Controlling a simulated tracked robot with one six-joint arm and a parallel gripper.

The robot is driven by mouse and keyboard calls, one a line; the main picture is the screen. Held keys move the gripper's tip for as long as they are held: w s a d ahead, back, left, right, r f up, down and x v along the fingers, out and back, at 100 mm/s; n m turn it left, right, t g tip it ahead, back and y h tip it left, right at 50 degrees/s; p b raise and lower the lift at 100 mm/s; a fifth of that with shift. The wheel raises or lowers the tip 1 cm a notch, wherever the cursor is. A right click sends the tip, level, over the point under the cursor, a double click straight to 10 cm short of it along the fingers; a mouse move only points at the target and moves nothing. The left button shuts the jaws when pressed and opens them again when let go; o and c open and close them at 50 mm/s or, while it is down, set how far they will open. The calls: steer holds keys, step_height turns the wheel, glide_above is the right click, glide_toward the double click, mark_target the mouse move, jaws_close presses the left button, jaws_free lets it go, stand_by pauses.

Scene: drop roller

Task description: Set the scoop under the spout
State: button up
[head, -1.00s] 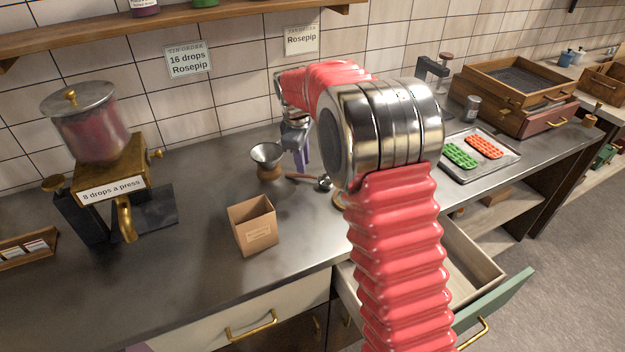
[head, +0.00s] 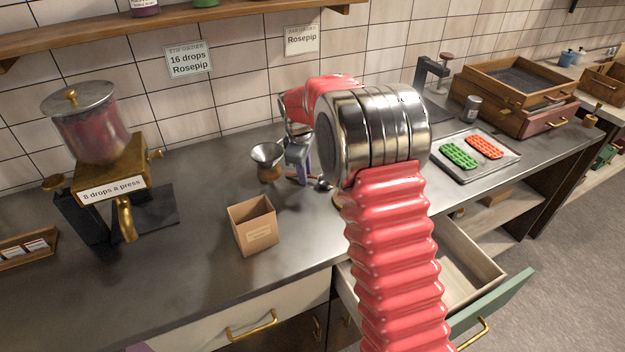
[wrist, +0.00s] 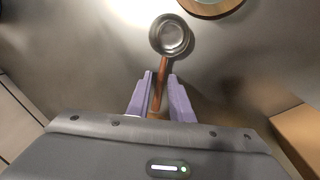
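The scoop has a round metal bowl and a thin copper-brown handle. In the wrist view its bowl (wrist: 171,36) lies beyond my fingertips. The handle runs back between the two purple fingers of my gripper (wrist: 160,80). The fingers stand apart, one on each side of the handle, with narrow gaps showing, so my gripper is open. In the head view the scoop bowl (head: 324,185) is on the counter just right of my gripper (head: 303,182), which hides most of the handle. The brass spout (head: 126,220) hangs from the dispenser (head: 112,170) at the left.
An open cardboard box (head: 253,226) stands on the counter in front of the gripper. A funnel on a stand (head: 268,160) is close to its left. A drawer (head: 465,262) is pulled out at right. The counter between box and dispenser is clear.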

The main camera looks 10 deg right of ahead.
steer(key=shift+c, duration=0.6)
jaws_close()
steer(key=shift+r, duration=0.15)
step_height(320, 180, up, 18)
stand_by(0.5)
stand_by(0.4)
